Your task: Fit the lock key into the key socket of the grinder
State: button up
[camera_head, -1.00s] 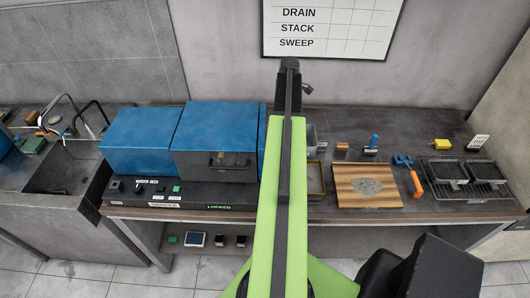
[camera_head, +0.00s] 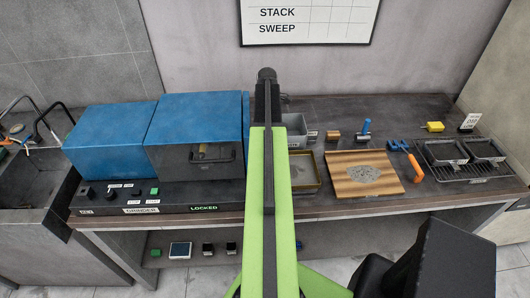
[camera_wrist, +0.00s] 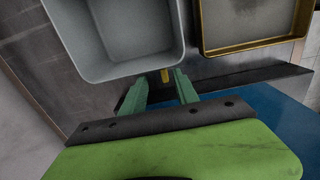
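The blue grinder (camera_head: 196,125) stands on the left of the bench, its front panel reading LOCKED (camera_head: 204,208). Dark round fittings (camera_head: 86,189) sit at the panel's left end; which one is the key socket I cannot tell. In the wrist view, my gripper (camera_wrist: 162,76) has its two green fingers apart. A small yellow piece (camera_wrist: 165,75) shows between the fingertips, beside the grey bin; it may be the lock key, but only a bit is visible. I see a gap on each side of it. In the head view my arm hides the gripper's fingers and the bench beneath.
A grey bin (camera_head: 296,128) and a brass-rimmed tray (camera_head: 306,184) stand right of the grinder. Further right are a wooden board (camera_head: 345,185), a blue-handled tool (camera_head: 365,128), an orange-handled tool (camera_head: 414,165), a yellow block (camera_head: 433,127) and a wire rack (camera_head: 465,170).

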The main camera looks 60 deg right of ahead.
jog(key=f+b, duration=0.4)
jog(key=f, duration=0.1)
jog(key=f+b, duration=0.2)
jog(key=shift+s+a+f, duration=0.2)
jog(key=shift+a+f, duration=0.1)
jog(key=shift+f, duration=0.05)
jog(key=shift+r, duration=0.15)
jog(key=shift+c, duration=0.3)
grip_shut()
